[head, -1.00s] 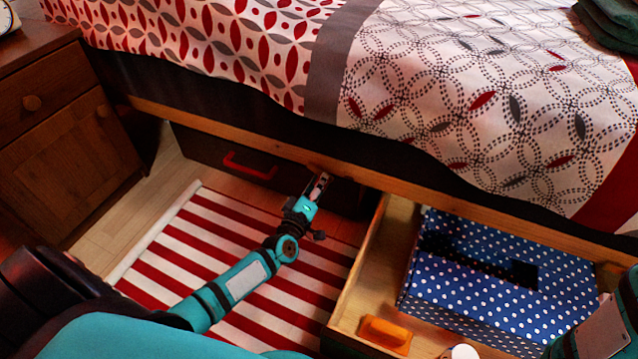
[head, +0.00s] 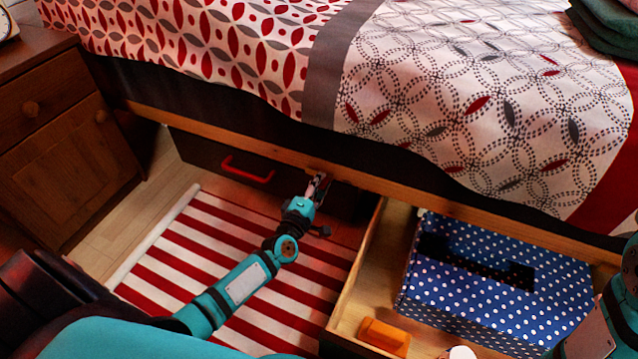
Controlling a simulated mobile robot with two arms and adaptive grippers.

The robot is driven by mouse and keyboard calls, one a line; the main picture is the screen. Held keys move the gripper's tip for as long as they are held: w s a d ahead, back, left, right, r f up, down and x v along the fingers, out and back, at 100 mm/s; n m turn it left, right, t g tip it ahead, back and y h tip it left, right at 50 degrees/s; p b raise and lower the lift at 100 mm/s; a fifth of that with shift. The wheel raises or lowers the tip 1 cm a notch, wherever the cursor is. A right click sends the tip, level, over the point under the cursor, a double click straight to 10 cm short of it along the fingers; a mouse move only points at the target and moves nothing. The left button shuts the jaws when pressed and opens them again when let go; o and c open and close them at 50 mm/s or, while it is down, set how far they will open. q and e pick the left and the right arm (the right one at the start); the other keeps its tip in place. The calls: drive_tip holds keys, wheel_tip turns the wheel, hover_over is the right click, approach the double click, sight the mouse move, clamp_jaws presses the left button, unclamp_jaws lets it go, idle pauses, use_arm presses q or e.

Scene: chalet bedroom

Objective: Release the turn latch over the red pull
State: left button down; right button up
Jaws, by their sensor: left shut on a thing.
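The red pull (head: 247,169) is on the front of a closed dark drawer (head: 200,158) under the bed, at the left. My left gripper (head: 319,180) is at the wooden rail (head: 262,147) above that drawer front, to the right of the red pull. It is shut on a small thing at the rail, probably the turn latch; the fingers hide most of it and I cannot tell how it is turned.
An open drawer (head: 357,262) juts out at the right with a blue polka-dot box (head: 470,306) and an orange block (head: 384,336) in it. A striped rug (head: 180,255) covers the floor. A wooden nightstand (head: 65,150) stands at the left.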

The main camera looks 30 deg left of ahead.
use_arm(q)
drive_tip(key=c, duration=1.4)
unclamp_jaws()
drive_tip(key=shift+o, duration=0.4)
drive_tip(key=s, duration=1.2)
drive_tip(key=shift+d, duration=0.3)
